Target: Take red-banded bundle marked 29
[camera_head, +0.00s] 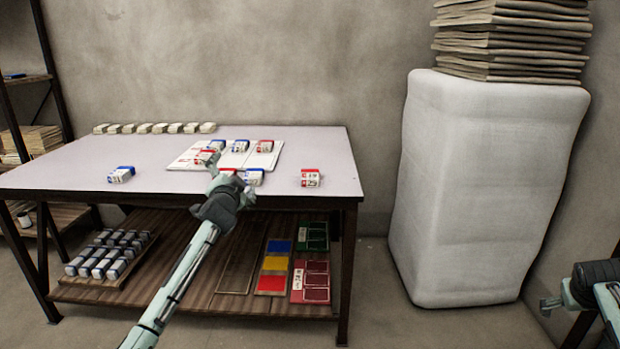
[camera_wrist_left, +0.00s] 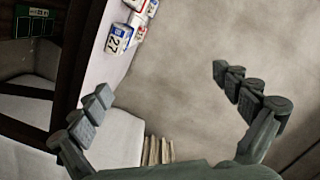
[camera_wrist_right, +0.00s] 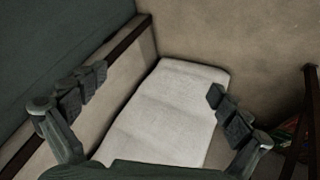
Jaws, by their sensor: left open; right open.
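A red-banded bundle (camera_head: 311,178) stands alone near the right front of the table (camera_head: 330,150); its small label appears to read 29. Another red-banded bundle (camera_head: 265,146) is on the white sheet (camera_head: 185,160), and one more (camera_head: 206,157) is just beyond my left gripper. My left gripper (camera_head: 226,172) is open over the table's front middle, left of the lone red bundle, partly covering a red-topped bundle. In the left wrist view a blue-banded bundle marked 27 (camera_wrist_left: 118,38) lies outside the open fingers (camera_wrist_left: 165,93). My right gripper (camera_head: 549,303) is open and empty, far right; the right wrist view also shows its fingers (camera_wrist_right: 157,88) apart.
Blue-banded bundles stand at the table's left (camera_head: 121,174), on the sheet (camera_head: 239,146) and beside my left gripper (camera_head: 254,177). A row of pale bundles (camera_head: 155,128) lines the back edge. A tall white wrapped block (camera_head: 480,190) stands right of the table, under stacked cloths (camera_head: 510,40).

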